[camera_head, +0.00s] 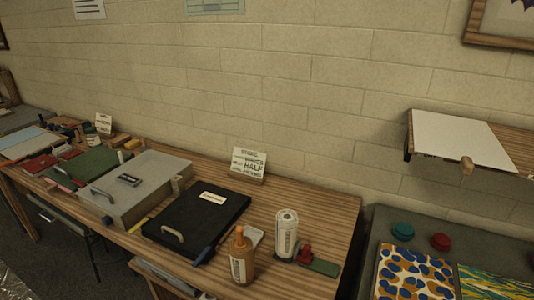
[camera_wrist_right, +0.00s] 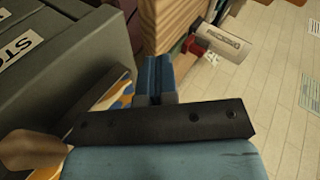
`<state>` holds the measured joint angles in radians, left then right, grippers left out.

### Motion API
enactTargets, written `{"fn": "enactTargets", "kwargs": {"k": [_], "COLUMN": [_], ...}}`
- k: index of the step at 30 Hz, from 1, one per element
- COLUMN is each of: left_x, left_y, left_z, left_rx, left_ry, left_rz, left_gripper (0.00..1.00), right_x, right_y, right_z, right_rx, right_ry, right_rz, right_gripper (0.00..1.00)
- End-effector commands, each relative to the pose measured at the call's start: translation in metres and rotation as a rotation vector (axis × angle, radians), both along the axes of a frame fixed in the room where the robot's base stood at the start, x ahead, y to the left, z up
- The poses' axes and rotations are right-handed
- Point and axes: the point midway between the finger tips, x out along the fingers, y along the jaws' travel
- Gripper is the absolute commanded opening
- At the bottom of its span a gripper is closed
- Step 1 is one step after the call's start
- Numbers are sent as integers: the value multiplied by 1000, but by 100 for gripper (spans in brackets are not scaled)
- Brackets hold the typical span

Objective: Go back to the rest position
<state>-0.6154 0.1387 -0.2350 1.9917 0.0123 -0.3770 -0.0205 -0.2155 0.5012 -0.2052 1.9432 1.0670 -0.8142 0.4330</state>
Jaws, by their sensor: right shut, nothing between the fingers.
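My right gripper (camera_wrist_right: 155,78) shows in the right wrist view. Its blue fingers are together with nothing between them. A dark bar crosses the view just below the fingers. Neither gripper shows in the head view, and my left gripper is in no view. In the head view a long wooden table (camera_head: 325,215) runs along the wall. It carries a grey lidded tray (camera_head: 150,170) and a black lidded tray (camera_head: 180,208).
A brown bottle (camera_head: 242,262) and a white canister (camera_head: 286,232) stand near the table's right end. Marbled sheets (camera_head: 408,278) lie at lower right.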

Motion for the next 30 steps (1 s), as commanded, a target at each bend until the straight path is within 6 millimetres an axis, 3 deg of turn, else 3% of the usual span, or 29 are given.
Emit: {"fn": "enactTargets", "kwargs": {"k": [7,15,19,30], "left_x": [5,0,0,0], "left_y": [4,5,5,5], "left_z": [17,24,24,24], "left_rx": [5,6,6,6], "left_ry": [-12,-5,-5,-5], "left_rz": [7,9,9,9], "left_gripper": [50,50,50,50], "right_x": [-57,-115,-124,-125], "right_y": [26,49,53,53], "right_z": [-45,-55,-55,-54], "right_rx": [-340,-734,-807,-811], "right_ry": [-259,-516,-561,-564], "right_rz": [-2,82,108,109], "right_gripper": [0,0,0,0]}}
